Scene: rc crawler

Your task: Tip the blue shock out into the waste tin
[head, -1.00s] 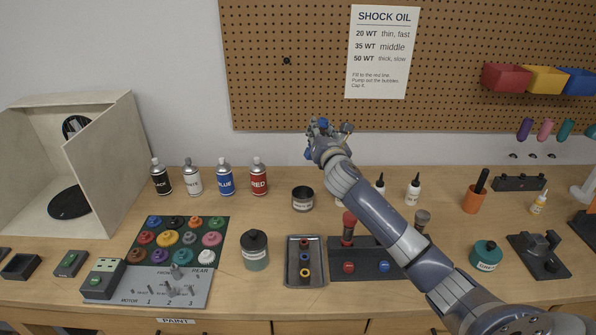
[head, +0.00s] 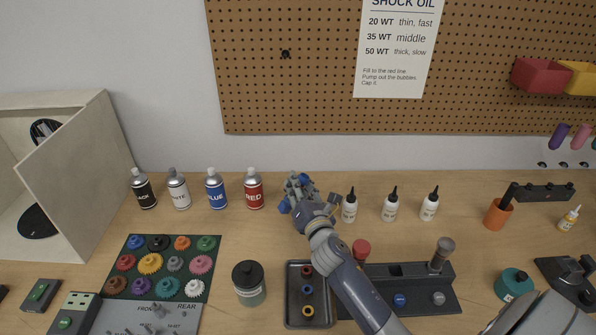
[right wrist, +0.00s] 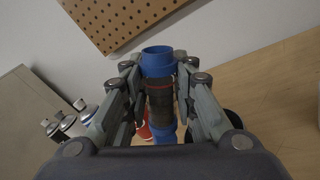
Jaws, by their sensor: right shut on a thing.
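My right gripper (head: 296,192) is at the back middle of the bench, just right of the red paint can. It is shut on the blue shock (right wrist: 159,97), which has a blue collar at its top end, a dark clear body and a blue lower end in the right wrist view. In the head view only small blue parts of the shock show at the fingers, so its tilt is hard to tell. The waste tin is hidden behind my right gripper and wrist in the head view; a dark round edge (right wrist: 233,118) beside the right finger may be its rim. My left gripper is out of view.
Black, white, blue and red (head: 254,189) paint cans stand to the left. White oil bottles (head: 389,205) stand to the right. In front are a grey tray (head: 292,317) with rings, a dark shock stand (head: 443,296) and a dark-lidded jar (head: 249,284).

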